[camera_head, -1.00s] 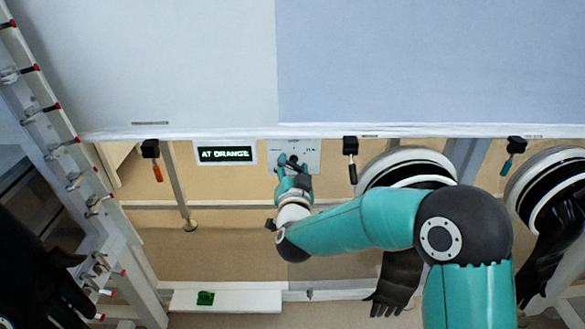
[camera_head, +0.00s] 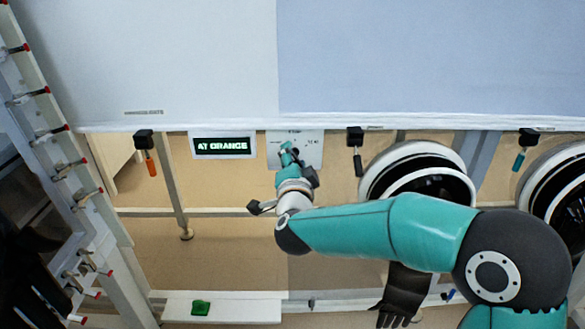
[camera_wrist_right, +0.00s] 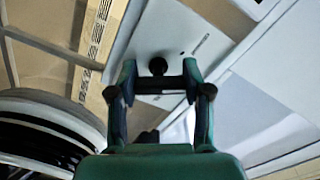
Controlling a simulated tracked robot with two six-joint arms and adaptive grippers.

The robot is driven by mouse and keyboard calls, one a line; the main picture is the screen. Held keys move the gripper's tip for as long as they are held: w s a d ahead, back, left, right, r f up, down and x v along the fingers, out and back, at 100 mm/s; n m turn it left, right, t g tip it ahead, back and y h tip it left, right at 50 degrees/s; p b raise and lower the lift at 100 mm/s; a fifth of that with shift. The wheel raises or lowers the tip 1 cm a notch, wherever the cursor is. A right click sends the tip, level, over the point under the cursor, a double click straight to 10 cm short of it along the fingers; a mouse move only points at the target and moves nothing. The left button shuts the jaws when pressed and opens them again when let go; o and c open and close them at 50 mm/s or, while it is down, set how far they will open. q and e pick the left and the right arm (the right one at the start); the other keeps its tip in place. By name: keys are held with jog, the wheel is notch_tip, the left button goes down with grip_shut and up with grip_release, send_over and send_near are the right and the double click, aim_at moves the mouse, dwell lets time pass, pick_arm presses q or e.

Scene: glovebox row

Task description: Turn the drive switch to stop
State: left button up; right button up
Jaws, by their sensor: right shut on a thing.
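The drive switch sits on a pale plate (camera_head: 313,153) under the front edge of the white housing. My right gripper (camera_head: 288,151) is at this plate and covers most of the switch in the head view. In the right wrist view, the fingers of my right gripper (camera_wrist_right: 160,84) are closed on the dark bar of the switch (camera_wrist_right: 160,86), with a round black knob (camera_wrist_right: 158,66) just beyond it. The switch's pointing direction cannot be read clearly. A display (camera_head: 223,146) left of the plate reads "AT ORANGE". My left gripper is not in view.
Hanging handles flank the plate: orange (camera_head: 151,166) at left, black (camera_head: 357,163) and teal (camera_head: 519,160) at right. Round glove ports (camera_head: 420,160) with black gloves (camera_head: 400,295) lie right. A green object (camera_head: 201,307) rests on a white ledge (camera_head: 245,310).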

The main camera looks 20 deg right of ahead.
jog(key=shift+d+f, duration=0.1)
jog(key=shift+f, duration=0.05)
dwell(0.3)
jog(key=o, duration=1.2)
jog(key=v, duration=1.2)
